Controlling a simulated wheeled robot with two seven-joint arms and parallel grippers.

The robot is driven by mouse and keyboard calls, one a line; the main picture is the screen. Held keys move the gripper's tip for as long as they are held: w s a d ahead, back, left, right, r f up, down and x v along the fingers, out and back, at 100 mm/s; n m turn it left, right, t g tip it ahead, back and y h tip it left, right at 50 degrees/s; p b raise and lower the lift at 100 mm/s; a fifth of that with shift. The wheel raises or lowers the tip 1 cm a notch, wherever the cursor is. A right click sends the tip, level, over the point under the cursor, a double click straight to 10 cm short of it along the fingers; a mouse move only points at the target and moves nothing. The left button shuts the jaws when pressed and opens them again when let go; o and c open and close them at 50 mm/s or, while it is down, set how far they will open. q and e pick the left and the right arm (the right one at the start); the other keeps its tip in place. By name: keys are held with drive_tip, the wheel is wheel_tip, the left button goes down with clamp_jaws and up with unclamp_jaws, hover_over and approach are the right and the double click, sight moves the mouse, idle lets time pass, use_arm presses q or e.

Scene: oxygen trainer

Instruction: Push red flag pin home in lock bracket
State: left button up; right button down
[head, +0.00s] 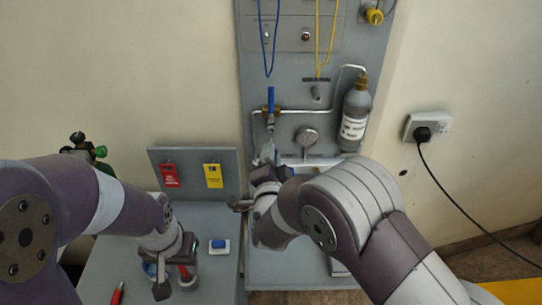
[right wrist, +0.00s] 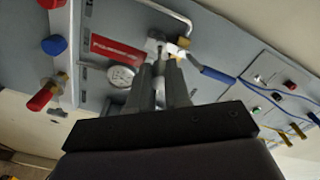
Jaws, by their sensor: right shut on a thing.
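The red flag (right wrist: 112,47) of the pin shows in the right wrist view, beside the fingertips of my right gripper (right wrist: 161,62). My right gripper is shut on the pin, whose shaft is mostly hidden between the fingers. A pale metal fitting (right wrist: 155,44), seemingly the lock bracket, lies just beyond the fingertips; how deep the pin sits cannot be seen. In the head view my right gripper (head: 264,158) is at the panel below the blue valve handle (head: 271,100), and the flag is hidden. My left gripper (head: 176,268) is open, low over the bench at left.
A gauge (head: 306,137) and a grey bottle (head: 355,112) are on the panel right of my right gripper. A red tag (head: 169,175) and a yellow tag (head: 213,176) hang on a small board. A blue button box (head: 220,246) and a red marker (head: 118,293) lie on the bench.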

sight(271, 139)
drive_tip(key=shift+w+b, duration=1.2)
drive_tip(key=shift+w, duration=1.5)
idle(0.4)
drive_tip(key=c, duration=1)
unclamp_jaws()
drive_tip(key=shift+w, duration=0.1)
drive_tip(key=s+b, duration=0.2)
drive_tip(key=s, duration=1)
drive_tip(key=shift+s+b, duration=0.3)
drive_tip(key=shift+s, duration=0.1)
